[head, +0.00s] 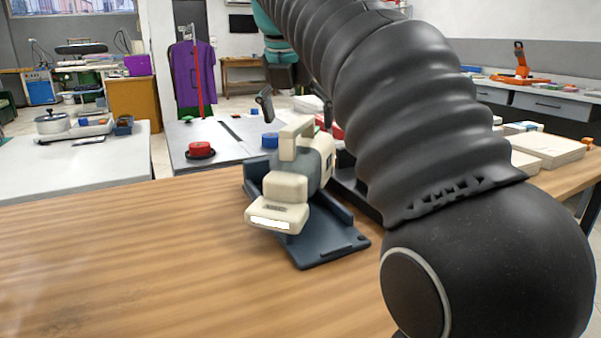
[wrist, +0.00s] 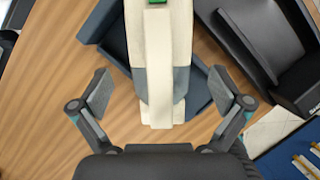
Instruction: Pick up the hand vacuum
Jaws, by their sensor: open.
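The hand vacuum (head: 290,185) is cream and grey with a raised handle. It lies in a dark blue-grey tray or dock (head: 325,249) on the wooden table. In the wrist view the vacuum (wrist: 158,65) runs down the middle of the picture, with a green spot at the top. My gripper (wrist: 162,95) is open, with one finger on each side of the vacuum and visible gaps between the fingers and its body.
The wooden table (head: 120,270) is clear at the front left. A black holder (wrist: 250,40) stands right of the vacuum. Beyond are a grey table with a red round object (head: 201,148) and a blue one (head: 270,140). White boxes (head: 548,149) lie at right.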

